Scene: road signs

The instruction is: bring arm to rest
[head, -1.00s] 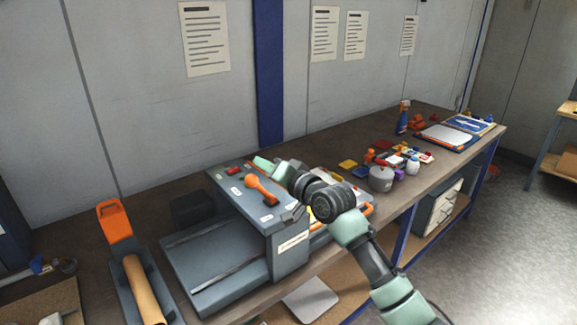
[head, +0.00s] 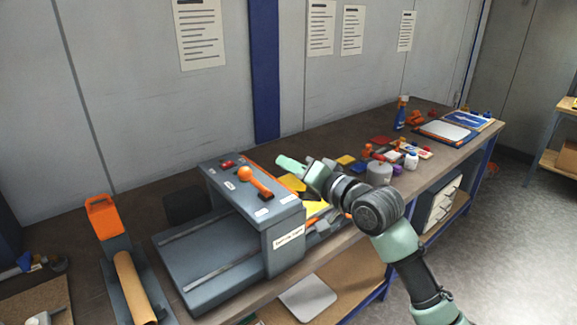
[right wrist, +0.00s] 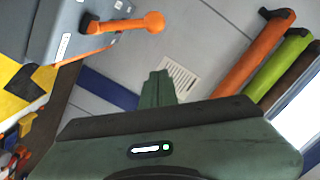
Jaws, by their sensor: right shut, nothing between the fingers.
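My right arm comes in from the lower right in the head view. Its green gripper (head: 285,161) is above the workbench, just right of the grey machine's top. In the right wrist view the gripper's fingers (right wrist: 157,88) are together with nothing between them. My left gripper is not in view.
The grey machine (head: 205,272) with an orange-knobbed lever (head: 255,182) stands on the long workbench (head: 330,145). A spray bottle (head: 401,113) is farther back. Orange (right wrist: 250,62) and green (right wrist: 282,65) rolls show in the wrist view.

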